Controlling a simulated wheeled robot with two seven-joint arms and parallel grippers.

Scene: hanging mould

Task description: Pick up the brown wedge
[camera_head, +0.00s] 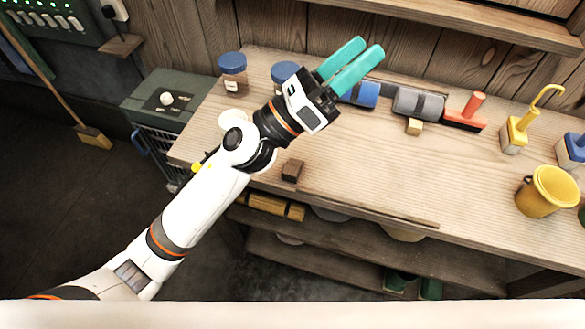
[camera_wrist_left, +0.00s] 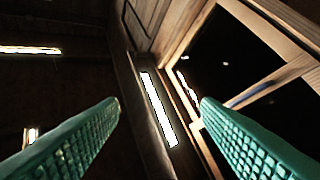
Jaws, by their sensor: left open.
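A small dark brown block (camera_head: 292,170), which looks like the brown wedge, sits on the wooden workbench (camera_head: 360,180) near its front edge. Its exact shape is too small to tell. My left gripper (camera_head: 354,62) is raised in the head view, with its teal fingers pointing to the upper right, away from the brown block. It is open and empty. In the left wrist view its two fingers (camera_wrist_left: 160,110) are wide apart, with the wall and a window behind them; the brown block does not show there. My right gripper is not in view.
Blue-lidded jars (camera_head: 233,82) stand at the back left. A small tan block (camera_head: 414,127), a red tool (camera_head: 466,116), a yellow hook stand (camera_head: 515,136) and a yellow mug (camera_head: 546,191) are farther right. The bench between the brown block and the mug is mostly clear.

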